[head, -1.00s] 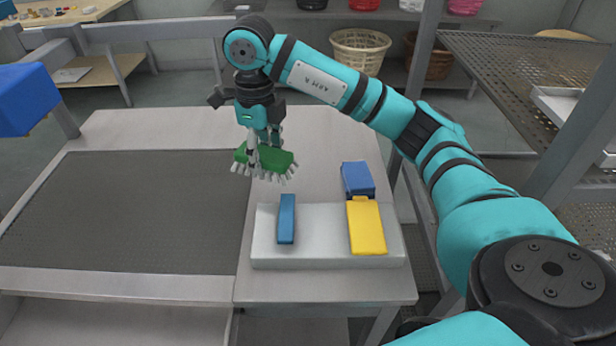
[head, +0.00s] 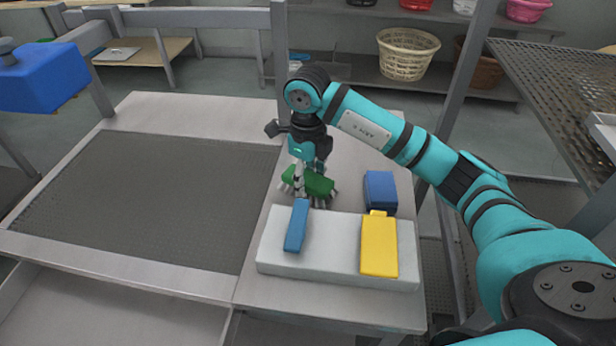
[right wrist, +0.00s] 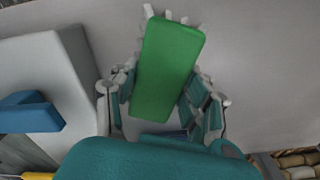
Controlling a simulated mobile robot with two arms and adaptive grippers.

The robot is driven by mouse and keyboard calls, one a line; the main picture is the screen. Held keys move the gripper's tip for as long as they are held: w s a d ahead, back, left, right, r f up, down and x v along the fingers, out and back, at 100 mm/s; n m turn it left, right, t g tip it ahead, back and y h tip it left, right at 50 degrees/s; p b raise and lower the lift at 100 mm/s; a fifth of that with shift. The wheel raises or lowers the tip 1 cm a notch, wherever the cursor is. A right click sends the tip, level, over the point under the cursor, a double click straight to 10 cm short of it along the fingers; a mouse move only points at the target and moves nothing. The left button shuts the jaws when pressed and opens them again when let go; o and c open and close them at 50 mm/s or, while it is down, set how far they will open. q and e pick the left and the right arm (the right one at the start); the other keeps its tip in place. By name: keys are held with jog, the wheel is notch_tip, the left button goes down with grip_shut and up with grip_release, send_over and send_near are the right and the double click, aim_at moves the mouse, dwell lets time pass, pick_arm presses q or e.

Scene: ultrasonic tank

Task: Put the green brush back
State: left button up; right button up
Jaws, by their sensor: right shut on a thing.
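The green brush (head: 321,184) has a flat green back and pale bristles. My right gripper (head: 308,176) is shut on it, just behind the white block (head: 330,257) on the metal table. In the right wrist view the green brush (right wrist: 168,68) lies between the fingers, green back towards the camera. Whether its bristles touch the table I cannot tell. A blue bar (head: 297,225) and a yellow brush-like piece (head: 379,246) lie on the white block. A blue block (head: 381,190) is behind the yellow piece. My left gripper is not in view.
A dark mesh panel (head: 150,200) is set in the table left of the white block. A blue box-shaped object (head: 42,78) is at the upper left. A mesh rack (head: 560,95) stands at the right. A wicker basket (head: 405,55) is on the back shelf.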

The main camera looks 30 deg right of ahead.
aim_at(308, 178)
jog(key=shift+f, duration=0.25)
jog(key=o, duration=1.1)
notch_tip(308, 178, up, 12)
jog(key=shift+r+p, duration=0.2)
jog(key=shift+p, duration=0.1)
